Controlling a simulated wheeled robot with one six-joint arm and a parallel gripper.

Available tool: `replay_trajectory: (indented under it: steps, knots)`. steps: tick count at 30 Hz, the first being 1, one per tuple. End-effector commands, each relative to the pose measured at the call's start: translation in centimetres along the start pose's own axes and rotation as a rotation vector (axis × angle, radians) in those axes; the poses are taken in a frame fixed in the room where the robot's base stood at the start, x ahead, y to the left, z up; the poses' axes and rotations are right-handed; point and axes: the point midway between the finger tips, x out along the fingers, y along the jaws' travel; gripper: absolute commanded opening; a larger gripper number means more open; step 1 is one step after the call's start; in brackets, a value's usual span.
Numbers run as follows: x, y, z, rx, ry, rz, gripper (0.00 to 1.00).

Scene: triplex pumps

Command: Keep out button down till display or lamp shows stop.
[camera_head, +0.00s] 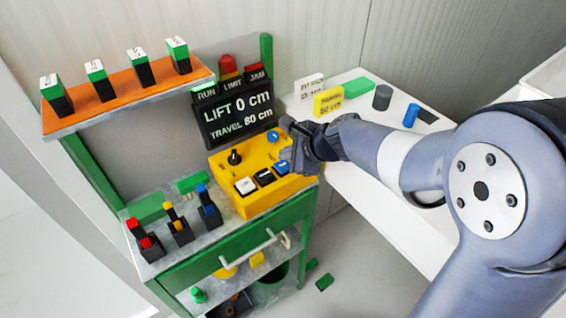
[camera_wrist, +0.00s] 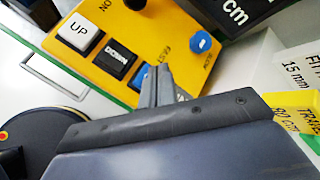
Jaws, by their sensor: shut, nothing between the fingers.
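The yellow control box (camera_head: 238,195) stands on the green cart. It has a white UP button (camera_wrist: 80,33), a black DOWN button (camera_wrist: 116,59) and a blue button (camera_wrist: 141,76), whose label is mostly hidden behind my fingers. My gripper (camera_wrist: 156,72) is shut and empty, its tips at the blue button's right edge; I cannot tell whether they touch or press it. In the head view the blue button (camera_head: 281,167) shows just below my gripper (camera_head: 290,156). The black display (camera_head: 236,116) reads "LIFT 0 cm" and "TRAVEL 80 cm".
RUN, LIMIT and JAM labels (camera_head: 232,84) sit above the display; which is lit is unclear. A black knob (camera_head: 234,157) and a blue knob (camera_wrist: 201,42) are on the box. Several switches (camera_head: 178,226) stand left.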

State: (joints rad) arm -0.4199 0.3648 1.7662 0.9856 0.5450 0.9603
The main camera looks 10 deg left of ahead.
Motion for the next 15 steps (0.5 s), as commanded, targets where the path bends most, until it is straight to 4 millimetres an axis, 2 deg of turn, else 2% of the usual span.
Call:
replay_trajectory:
  steps: [9,15]
  knots:
    - [-2.5,-1.8,1.8,-0.001,0.000,-0.001,0.00]
    - [-3.4,-2.5,2.5,0.000,0.000,0.000,0.00]
